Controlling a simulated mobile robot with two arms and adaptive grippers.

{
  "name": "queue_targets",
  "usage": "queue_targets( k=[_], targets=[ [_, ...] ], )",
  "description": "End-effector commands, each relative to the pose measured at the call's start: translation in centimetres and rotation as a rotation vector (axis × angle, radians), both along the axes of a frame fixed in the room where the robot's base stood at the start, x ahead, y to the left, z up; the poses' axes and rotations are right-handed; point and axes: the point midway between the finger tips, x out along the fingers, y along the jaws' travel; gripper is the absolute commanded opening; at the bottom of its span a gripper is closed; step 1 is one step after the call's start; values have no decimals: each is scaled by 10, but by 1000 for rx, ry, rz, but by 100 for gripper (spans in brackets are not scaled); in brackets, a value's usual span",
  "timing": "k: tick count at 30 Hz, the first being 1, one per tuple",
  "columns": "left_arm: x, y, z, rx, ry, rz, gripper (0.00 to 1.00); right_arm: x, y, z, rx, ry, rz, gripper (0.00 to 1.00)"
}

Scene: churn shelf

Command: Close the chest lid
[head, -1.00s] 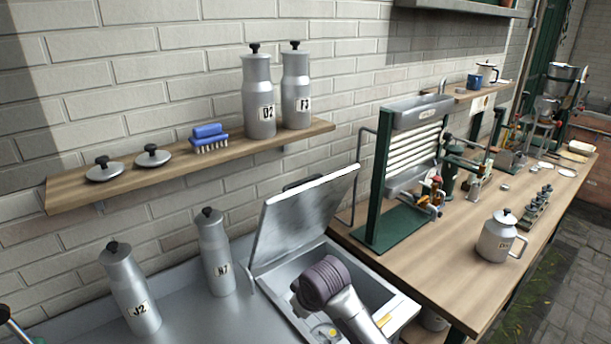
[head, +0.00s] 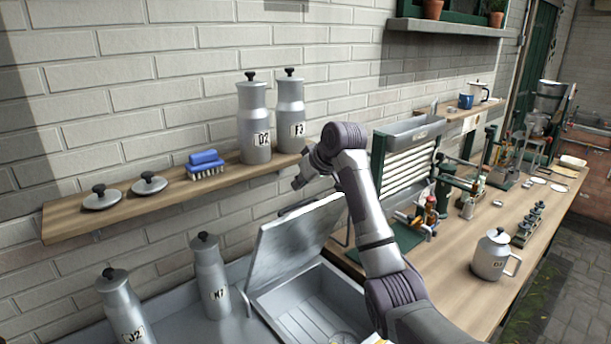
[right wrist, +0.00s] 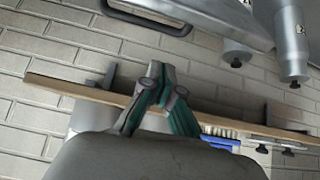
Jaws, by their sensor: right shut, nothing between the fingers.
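The metal chest (head: 259,306) is at the bottom centre of the head view, its basin in plain sight. Its flat grey lid (head: 285,243) stands open, tilted up toward the brick wall. A dark handle shows behind the lid's upper edge, and a handle (right wrist: 150,20) is also at the top of the right wrist view. My right gripper (head: 298,184) is above the lid's upper edge, near the right end of the wall shelf. Its green-padded fingers (right wrist: 160,72) are shut and empty, apart from the handle. My left gripper is out of view.
The wooden shelf (head: 85,222) holds two cans, a blue brush (head: 206,165) and two round lids, close beside my right gripper. Two cans (head: 210,275) stand left of the chest. The green rack (head: 415,150) and workbench (head: 455,265) are to the right.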

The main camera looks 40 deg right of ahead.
Motion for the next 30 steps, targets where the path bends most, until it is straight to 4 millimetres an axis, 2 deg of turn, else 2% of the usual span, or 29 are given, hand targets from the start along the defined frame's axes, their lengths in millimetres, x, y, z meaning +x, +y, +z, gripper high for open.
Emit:
queue_targets(
  k=[1, 8, 18, 30],
  targets=[
    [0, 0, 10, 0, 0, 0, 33, 7, 1, -5, 3, 5, 1, 0],
    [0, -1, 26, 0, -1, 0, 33, 34, 3, -34, 2, 4, -1, 0],
    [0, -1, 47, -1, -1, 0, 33, 4, 1, -50, 0, 1, 0, 0],
    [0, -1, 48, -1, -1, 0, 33, -2, 0, -54, 0, 0, 0, 0]
  ],
)
